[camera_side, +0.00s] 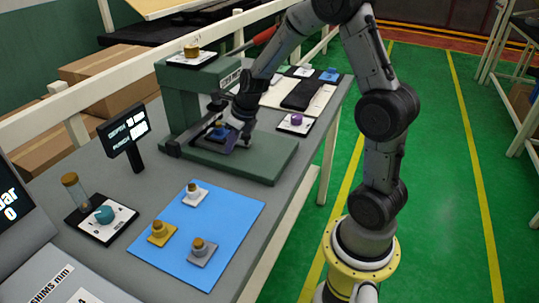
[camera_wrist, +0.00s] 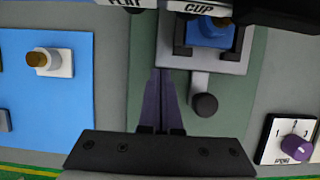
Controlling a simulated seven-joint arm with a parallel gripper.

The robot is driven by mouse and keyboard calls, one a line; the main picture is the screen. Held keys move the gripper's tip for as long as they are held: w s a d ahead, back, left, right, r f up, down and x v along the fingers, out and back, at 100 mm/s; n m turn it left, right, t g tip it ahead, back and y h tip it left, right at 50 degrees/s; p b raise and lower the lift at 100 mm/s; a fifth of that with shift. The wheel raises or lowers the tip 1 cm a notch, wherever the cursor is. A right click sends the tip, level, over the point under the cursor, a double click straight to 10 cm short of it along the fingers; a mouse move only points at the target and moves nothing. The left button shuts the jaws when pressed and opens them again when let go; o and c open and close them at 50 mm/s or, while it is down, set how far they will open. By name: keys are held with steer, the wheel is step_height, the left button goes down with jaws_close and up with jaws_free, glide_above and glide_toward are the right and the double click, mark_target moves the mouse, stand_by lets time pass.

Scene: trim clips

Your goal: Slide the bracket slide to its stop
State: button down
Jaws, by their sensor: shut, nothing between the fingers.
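In the wrist view a grey slide (camera_wrist: 198,80) with a dark round knob (camera_wrist: 205,104) lies on the green base of a press (camera_wrist: 145,40). A dark bracket (camera_wrist: 182,45) above it frames a blue part (camera_wrist: 209,32). I take the grey piece with the knob as the bracket slide. My gripper (camera_wrist: 161,72) is shut and empty, its fingertips just left of the slide's stem and by the lower edge of its crossbar. I cannot tell whether they touch. In the side view my gripper (camera_side: 225,146) is low over the press base (camera_side: 262,160) and hides most of the slide.
A blue mat (camera_side: 228,215) with several small knobbed pieces lies in front of the press. A small display (camera_side: 125,130) and a dial plate (camera_side: 105,222) stand left. A purple dial (camera_wrist: 298,146) sits right of the base in the wrist view. The press head overhangs the bracket.

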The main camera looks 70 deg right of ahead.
steer(key=s, duration=0.4)
steer(key=shift+r, duration=0.1)
steer(key=s+a+r+n+t, duration=0.1)
steer(key=s+a+r+n, duration=0.15)
steer(key=r, duration=0.45)
steer(key=s+a+r+n+t, duration=0.15)
steer(key=a+r, duration=0.25)
steer(key=r, duration=0.4)
steer(key=s+a+n, duration=0.3)
steer(key=s+n, duration=0.5)
steer(key=n, duration=0.8)
steer(key=s+a+n+g, duration=0.1)
steer(key=s+a+n, duration=0.2)
steer(key=s+n, duration=0.4)
steer(key=n, duration=0.9)
steer(key=shift+s+f, duration=0.35)
